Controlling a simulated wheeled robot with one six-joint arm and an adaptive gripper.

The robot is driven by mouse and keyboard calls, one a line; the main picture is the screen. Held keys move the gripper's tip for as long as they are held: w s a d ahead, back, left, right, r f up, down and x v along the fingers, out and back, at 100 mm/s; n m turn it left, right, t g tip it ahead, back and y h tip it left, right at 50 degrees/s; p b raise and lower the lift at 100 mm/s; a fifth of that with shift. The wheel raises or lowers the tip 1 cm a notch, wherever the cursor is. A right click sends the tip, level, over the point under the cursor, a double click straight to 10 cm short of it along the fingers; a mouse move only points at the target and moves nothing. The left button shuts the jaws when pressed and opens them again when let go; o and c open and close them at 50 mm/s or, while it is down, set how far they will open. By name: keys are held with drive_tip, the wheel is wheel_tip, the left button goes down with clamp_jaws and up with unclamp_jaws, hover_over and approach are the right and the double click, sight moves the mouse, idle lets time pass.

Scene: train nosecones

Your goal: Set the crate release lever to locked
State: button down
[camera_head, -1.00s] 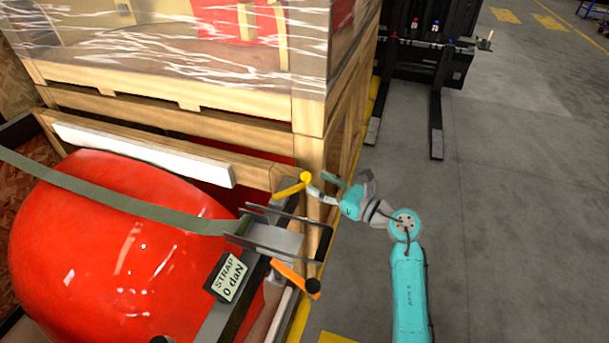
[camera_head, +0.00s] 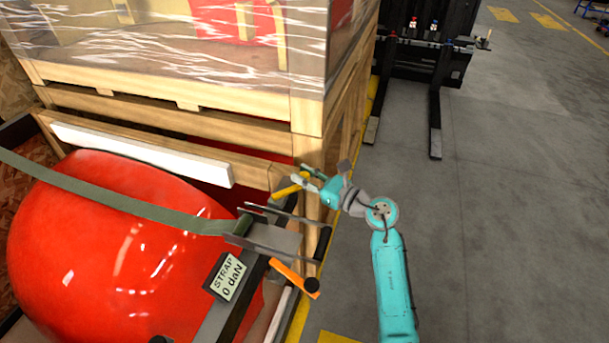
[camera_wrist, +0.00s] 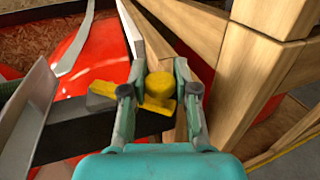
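A yellow lever (camera_head: 289,188) with a round hub sits at the crate's near corner, by the end of a wooden rail; I take it for the crate release lever. In the wrist view its yellow hub (camera_wrist: 160,86) shows between my two fingers, and its arm (camera_wrist: 103,90) points left, partly behind the left finger. My gripper (camera_head: 312,175) is at the lever's hub end. In the wrist view my gripper (camera_wrist: 161,70) is open, its fingers apart on either side of the hub. I cannot tell whether either finger touches it.
An orange lever (camera_head: 294,277) and a strap display reading 0 daN (camera_head: 226,277) are nearer. A green strap (camera_head: 120,205) crosses the red nosecone (camera_head: 100,260). The wooden crate post (camera_head: 308,160) is close to my gripper. The floor (camera_head: 500,220) at right is clear.

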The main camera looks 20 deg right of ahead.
drive_tip(key=shift+s+f+m+t+h, duration=0.1)
drive_tip(key=shift+s+m+t+h, duration=0.2)
drive_tip(key=shift+s+m+h, duration=0.15)
drive_tip(key=shift+s+d+m+t+h, duration=0.1)
drive_tip(key=shift+s+m+t+h, duration=0.35)
drive_tip(key=shift+h, duration=0.3)
drive_tip(key=shift+s+d+m+t+h, duration=0.1)
drive_tip(key=shift+s+m+t+h, duration=0.15)
drive_tip(key=shift+m+h, duration=0.35)
drive_tip(key=c, duration=0.9)
unclamp_jaws()
drive_tip(key=v, duration=1.2)
drive_tip(key=shift+a, duration=0.15)
